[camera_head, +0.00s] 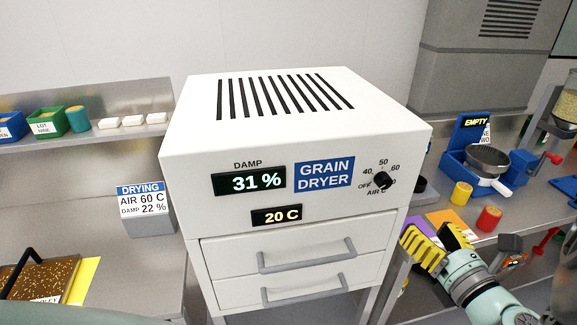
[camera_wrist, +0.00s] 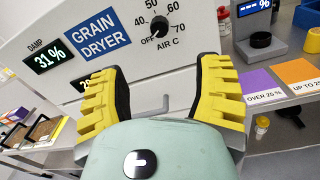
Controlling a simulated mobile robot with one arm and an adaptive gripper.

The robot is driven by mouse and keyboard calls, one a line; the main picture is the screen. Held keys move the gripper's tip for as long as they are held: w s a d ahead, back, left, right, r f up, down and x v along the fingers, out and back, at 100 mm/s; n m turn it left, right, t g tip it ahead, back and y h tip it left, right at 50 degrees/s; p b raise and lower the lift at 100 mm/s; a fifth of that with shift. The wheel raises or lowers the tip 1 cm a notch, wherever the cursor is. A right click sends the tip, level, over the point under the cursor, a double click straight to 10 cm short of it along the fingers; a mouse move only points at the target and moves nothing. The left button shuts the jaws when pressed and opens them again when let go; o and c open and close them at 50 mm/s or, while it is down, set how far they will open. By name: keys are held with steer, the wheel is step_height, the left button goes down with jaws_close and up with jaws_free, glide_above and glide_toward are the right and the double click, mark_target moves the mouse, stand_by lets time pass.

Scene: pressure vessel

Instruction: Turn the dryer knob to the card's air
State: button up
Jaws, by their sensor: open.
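The white grain dryer (camera_head: 295,130) stands in the middle. Its black knob (camera_head: 383,180) is at the right of the front panel, among the marks OFF, 40, 50, 60 and 70. In the wrist view the knob (camera_wrist: 159,26) has its white mark toward OFF at the lower left. The dryer displays read 31 % damp and 20 C. The drying card (camera_head: 142,199) at left reads AIR 60 C, DAMP 22 %. My gripper (camera_head: 430,243) has yellow ridged fingers, open and empty, below and right of the knob. In the wrist view the knob lies beyond the open fingers (camera_wrist: 163,78).
Two drawers with grey handles (camera_head: 306,261) sit below the panel. A right-hand bench holds a blue device marked EMPTY (camera_head: 480,140), a yellow cup (camera_head: 461,193) and a red cup (camera_head: 489,218). A left shelf holds bins (camera_head: 47,124); a grain tray (camera_head: 35,275) lies below.

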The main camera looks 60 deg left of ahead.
mark_target(387, 184)
steer(key=p+x, duration=0.6)
steer(key=x, duration=0.7)
steer(key=shift+r, duration=0.1)
steer(key=shift+w+a, duration=0.15)
steer(key=shift+a, duration=0.55)
steer(key=shift+o, duration=0.2)
jaws_close()
